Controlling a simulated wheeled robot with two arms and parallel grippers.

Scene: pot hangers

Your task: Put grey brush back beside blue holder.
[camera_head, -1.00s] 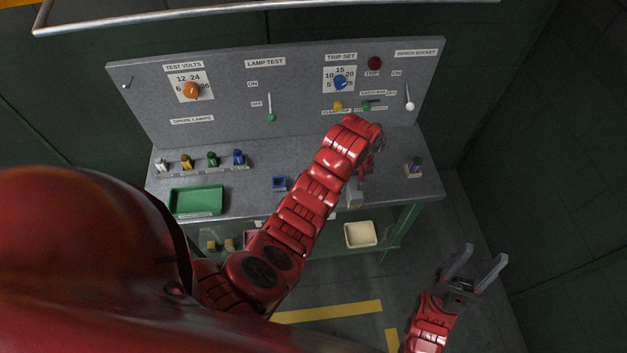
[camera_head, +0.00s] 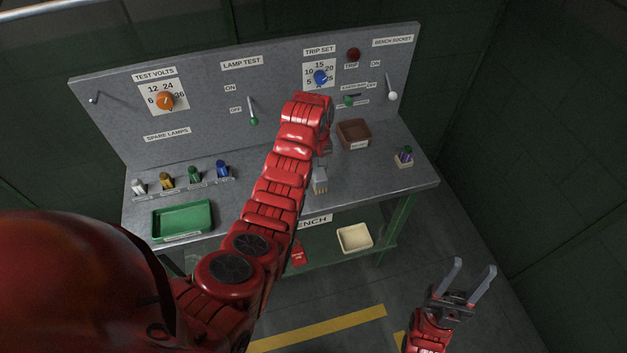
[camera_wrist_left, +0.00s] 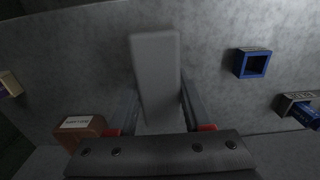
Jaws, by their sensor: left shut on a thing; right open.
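The grey brush (camera_head: 320,184) is held by my left gripper (camera_head: 322,160) near the front edge of the bench. In the left wrist view the grey brush (camera_wrist_left: 156,65) is a pale block between the two fingers of my left gripper (camera_wrist_left: 163,108). The blue holder (camera_wrist_left: 254,63) is a small, square, open blue piece on the bench, to the right of the brush and apart from it. In the head view my left arm hides the blue holder. My right gripper (camera_head: 469,283) is open and empty, off the bench at lower right.
A brown box (camera_head: 354,134) stands on the bench right of my left gripper. A small holder with a lamp (camera_head: 404,156) is at the right end. A green tray (camera_head: 183,220) and several spare lamps (camera_head: 194,173) are at left. A cream tray (camera_head: 354,237) sits below.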

